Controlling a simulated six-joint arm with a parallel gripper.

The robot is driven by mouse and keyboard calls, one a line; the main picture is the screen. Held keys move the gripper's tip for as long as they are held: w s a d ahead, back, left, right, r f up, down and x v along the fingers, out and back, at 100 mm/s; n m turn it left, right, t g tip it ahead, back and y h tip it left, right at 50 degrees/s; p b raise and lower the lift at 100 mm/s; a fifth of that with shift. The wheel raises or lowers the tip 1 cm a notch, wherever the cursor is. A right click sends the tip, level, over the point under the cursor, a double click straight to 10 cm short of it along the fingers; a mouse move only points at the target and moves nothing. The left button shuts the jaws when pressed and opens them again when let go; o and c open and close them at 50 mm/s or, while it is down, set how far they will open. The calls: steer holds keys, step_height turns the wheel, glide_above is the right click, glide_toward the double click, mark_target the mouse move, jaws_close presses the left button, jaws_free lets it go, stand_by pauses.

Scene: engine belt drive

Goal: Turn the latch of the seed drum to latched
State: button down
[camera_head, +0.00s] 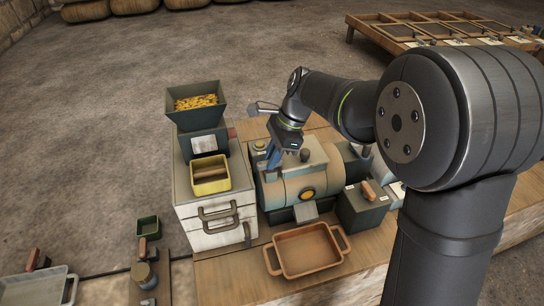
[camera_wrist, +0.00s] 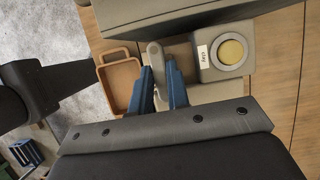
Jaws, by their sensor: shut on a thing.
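The seed drum (camera_head: 290,188) is a tan and teal rounded machine on the wooden bench in the head view, with a yellow round button on its front. My gripper (camera_head: 272,160) reaches down over its upper left side. In the wrist view, a grey rounded lever (camera_wrist: 155,55), which looks like the latch, stands between the blue fingers of my gripper (camera_wrist: 162,75). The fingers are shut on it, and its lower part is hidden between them. The lever points roughly toward the top of the wrist view; I cannot tell whether this is the latched position.
A pale labelled box with a yellow knob (camera_wrist: 231,52) is close right of the fingers. A tan tray (camera_head: 306,250) stands in front of the drum. A white cabinet (camera_head: 205,225) with a seed hopper (camera_head: 196,116) stands at left. A dark box (camera_head: 362,208) stands at right.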

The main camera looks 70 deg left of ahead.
steer(key=c, duration=1.4)
jaws_free()
steer(key=shift+r, duration=0.1)
steer(key=v, duration=1.7)
steer(key=shift+w+r, duration=0.1)
steer(key=shift+w, duration=0.05)
steer(key=x, duration=1.7)
steer(key=shift+f, duration=0.2)
